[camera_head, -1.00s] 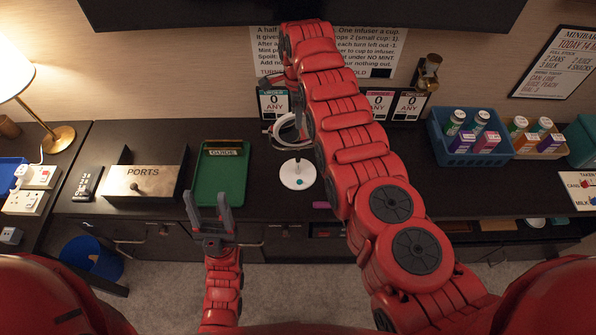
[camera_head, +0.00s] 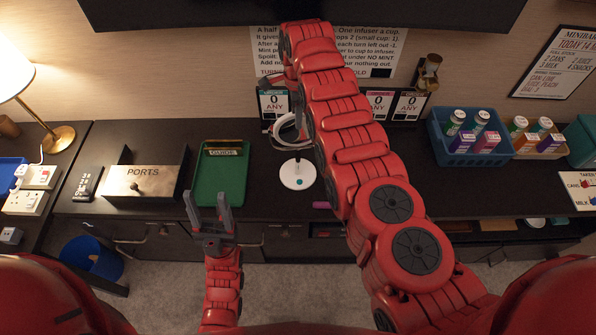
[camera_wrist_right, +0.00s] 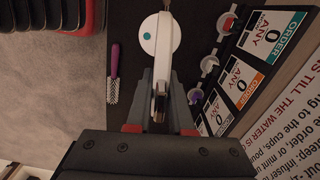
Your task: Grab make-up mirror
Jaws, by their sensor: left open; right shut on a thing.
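The make-up mirror has a round white base (camera_head: 298,174) on the dark counter and a pale ring-shaped head (camera_head: 284,131), partly hidden by my right arm in the head view. In the right wrist view the white base (camera_wrist_right: 149,38) lies ahead and the mirror head appears edge-on. My right gripper (camera_wrist_right: 160,88) has its fingers on either side of the mirror head and is shut on it. In the head view my right arm hides most of that gripper. My left gripper (camera_head: 210,207) is open and empty, in front of the green tray at the counter's front edge.
The green tray (camera_head: 207,194) and the PORTS box (camera_head: 120,182) stand left of the mirror. A purple-handled tool (camera_wrist_right: 115,65) lies near the base. Order signs (camera_head: 273,103) stand behind. A blue basket (camera_head: 442,150) of cartons is at the right. Counter between tray and mirror is clear.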

